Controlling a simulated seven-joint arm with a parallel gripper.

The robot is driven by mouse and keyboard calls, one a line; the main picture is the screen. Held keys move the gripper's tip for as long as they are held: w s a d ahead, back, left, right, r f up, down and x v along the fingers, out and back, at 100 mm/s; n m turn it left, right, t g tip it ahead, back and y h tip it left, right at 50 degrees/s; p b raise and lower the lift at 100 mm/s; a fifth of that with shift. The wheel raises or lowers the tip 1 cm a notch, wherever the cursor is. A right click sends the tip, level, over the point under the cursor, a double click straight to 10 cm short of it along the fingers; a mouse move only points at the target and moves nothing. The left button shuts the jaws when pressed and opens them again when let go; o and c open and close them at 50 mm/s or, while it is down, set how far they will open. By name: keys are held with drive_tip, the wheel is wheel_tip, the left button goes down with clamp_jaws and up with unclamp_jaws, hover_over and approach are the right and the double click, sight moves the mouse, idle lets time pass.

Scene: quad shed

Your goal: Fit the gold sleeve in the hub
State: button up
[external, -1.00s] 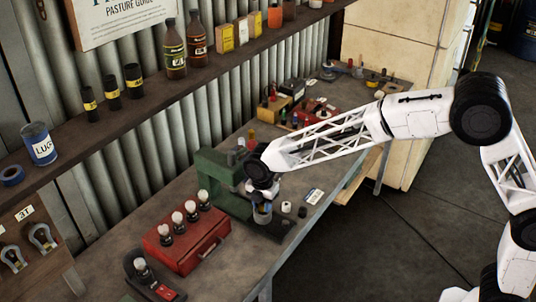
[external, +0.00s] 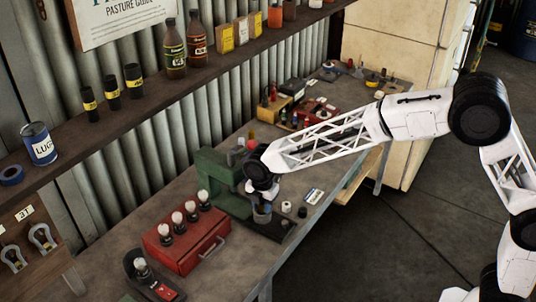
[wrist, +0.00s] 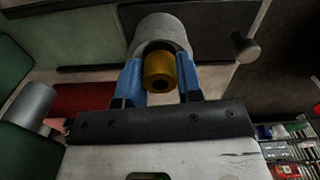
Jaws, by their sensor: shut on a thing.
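The gold sleeve (wrist: 158,72) is a short cylinder with a dark hole in its end. In the wrist view it sits between the two blue fingers of my gripper (wrist: 160,82), which are shut on it. The hub (wrist: 162,28) is a grey round part with a dark bore, just beyond the sleeve. The sleeve overlaps the near edge of the bore in the picture; I cannot tell whether it has entered. In the external view my gripper (external: 262,212) points down beside the green press (external: 215,178), and the sleeve and most of the hub are hidden.
A red case (external: 186,243) with several white-topped items stands left of the press. A white roll (external: 286,207) and a small card (external: 314,196) lie to the right. The bench front right of them is mostly clear. A grey cylinder (wrist: 30,102) shows at left in the wrist view.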

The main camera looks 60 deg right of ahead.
drive_tip(key=shift+s+f, duration=0.2)
drive_tip(key=shift+f, duration=0.35)
drive_tip(key=o, duration=0.9)
drive_tip(key=shift+f, duration=0.15)
drive_tip(key=shift+s+f, duration=0.1)
drive_tip(key=shift+c, duration=1.4)
drive_tip(key=shift+o, duration=0.4)
drive_tip(key=shift+r, duration=0.2)
drive_tip(key=shift+o, duration=1.3)
drive_tip(key=shift+r, duration=0.4)
drive_tip(key=shift+w+r, duration=0.15)
drive_tip(key=shift+r, duration=1.6)
drive_tip(key=shift+w+r, duration=0.1)
drive_tip(key=shift+r, duration=1.65)
